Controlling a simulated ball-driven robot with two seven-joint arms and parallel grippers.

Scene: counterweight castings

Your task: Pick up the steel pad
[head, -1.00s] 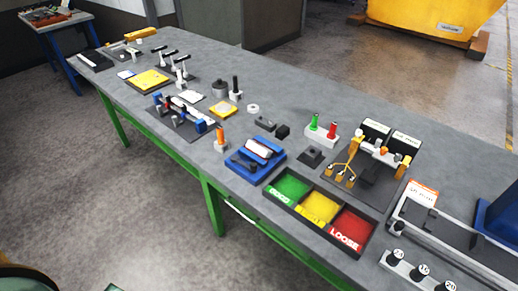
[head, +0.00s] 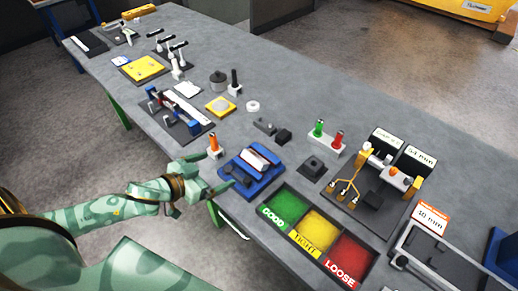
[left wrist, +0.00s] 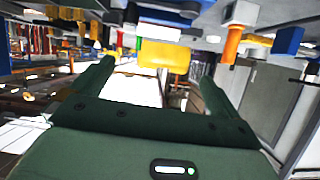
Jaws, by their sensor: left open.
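My left gripper (head: 217,172) reaches in from the left at the bench's front edge. It is open and empty, between the orange-topped holder (head: 214,144) and the blue fixture (head: 252,172). Both its fingers (left wrist: 155,75) show apart in the left wrist view, with nothing between them. I cannot tell for certain which piece is the steel pad. A small dark square block with a knob (head: 313,167) lies right of the blue fixture, and a dark block (head: 284,136) and a low grey piece (head: 264,126) lie behind it. My right gripper is out of view.
A sorting tray (head: 289,253) with green, yellow and red compartments stands right of the blue fixture. Behind it are a stand with green and red handles (head: 327,141) and a gauge fixture (head: 352,195). The blue-clamp rack (head: 176,116) lies left. Bare bench lies at back right.

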